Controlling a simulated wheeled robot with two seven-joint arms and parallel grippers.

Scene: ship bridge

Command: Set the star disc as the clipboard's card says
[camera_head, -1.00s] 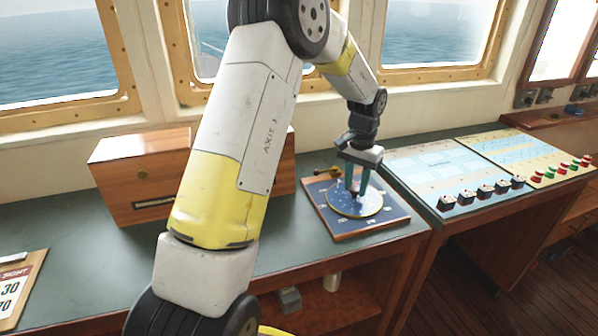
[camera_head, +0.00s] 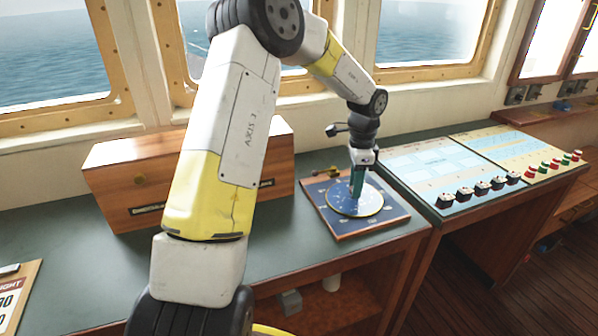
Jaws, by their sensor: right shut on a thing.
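The star disc (camera_head: 371,203) is a round blue plate with a pale rim, set on a square wooden board (camera_head: 400,215) with a blue face and marks around the disc. My right gripper (camera_head: 356,195) points down over the disc, its teal fingers shut on a small part at the disc that they hide. The clipboard (camera_head: 14,290) lies at the lower left, cut off by the picture's edge. Its card shows only the end of a heading and parts of large numbers. My left gripper is not in view.
A wooden box (camera_head: 130,180) stands left of the board, partly behind my right arm. Right of the board is a console panel (camera_head: 430,175) with dark switches and coloured buttons. A brass knob (camera_head: 334,172) sits at the board's back edge. Shelves lie below the counter.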

